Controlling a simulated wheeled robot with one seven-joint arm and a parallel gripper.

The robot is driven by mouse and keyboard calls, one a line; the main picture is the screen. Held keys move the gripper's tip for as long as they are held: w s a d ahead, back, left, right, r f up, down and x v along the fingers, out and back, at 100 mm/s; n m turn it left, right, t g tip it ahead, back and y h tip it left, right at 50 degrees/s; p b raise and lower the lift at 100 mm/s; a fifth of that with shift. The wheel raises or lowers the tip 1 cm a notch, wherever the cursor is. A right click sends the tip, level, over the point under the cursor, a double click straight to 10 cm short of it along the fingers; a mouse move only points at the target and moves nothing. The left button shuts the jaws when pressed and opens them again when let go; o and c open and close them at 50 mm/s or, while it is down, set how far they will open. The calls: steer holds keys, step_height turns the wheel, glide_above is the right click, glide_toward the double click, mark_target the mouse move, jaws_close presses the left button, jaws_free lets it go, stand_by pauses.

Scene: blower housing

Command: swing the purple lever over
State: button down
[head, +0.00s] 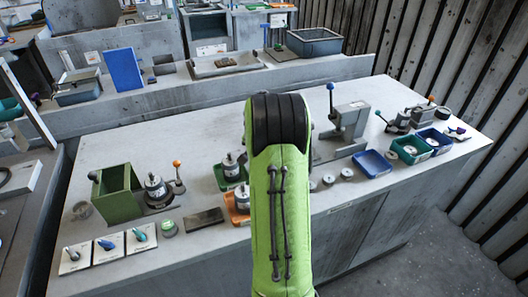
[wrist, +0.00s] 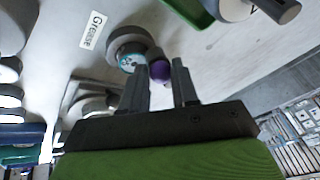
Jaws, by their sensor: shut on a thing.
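The purple knob of the lever (wrist: 159,70) shows in the wrist view between the two dark fingers of my gripper (wrist: 161,80). The fingers are shut on it, and they hide part of it. A round grey base with a teal face (wrist: 128,62) sits just left of the knob. The lever's shaft is mostly hidden, so I cannot tell how far it is tilted. In the head view my green arm fills the middle and hides my gripper and whatever it holds.
In the head view the grey bench (head: 125,155) holds a green box (head: 125,195) at left and a grey bracket (head: 350,120) right of my arm. A blue tray (head: 372,163) and a green tray (head: 411,150) stand at right. A "Grease" label (wrist: 92,29) shows in the wrist view.

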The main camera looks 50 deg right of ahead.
steer(key=w+m, duration=0.1)
steer(key=m, duration=0.2)
steer(key=shift+w+a+g+h, duration=0.3)
steer(key=shift+w+a+g, duration=0.05)
steer(key=shift+a+g, duration=0.05)
steer(key=w+m, duration=0.1)
steer(key=w+m+g+p, duration=0.1)
steer(key=m, duration=0.1)
steer(key=shift+a+r+m+g+h, duration=0.1)
steer(key=shift+a+m+g+h, duration=0.05)
steer(key=shift+m+g+h, duration=0.15)
steer(key=m+p, duration=0.1)
steer(key=w+m+g+p, duration=0.1)
steer(key=m+p, duration=0.1)
steer(key=shift+w+r, duration=0.1)
steer(key=shift+w, duration=0.2)
steer(key=shift+w+d+m+g+p, duration=0.2)
steer(key=shift+w+m+g+p, duration=0.15)
steer(key=shift+m+p, duration=0.3)
steer(key=shift+w+d+m+g+p, duration=0.2)
steer(key=shift+m+g+p, duration=0.25)
steer(key=shift+m, duration=0.3)
steer(key=c, duration=0.9)
jaws_free()
steer(key=shift+w+d, duration=0.1)
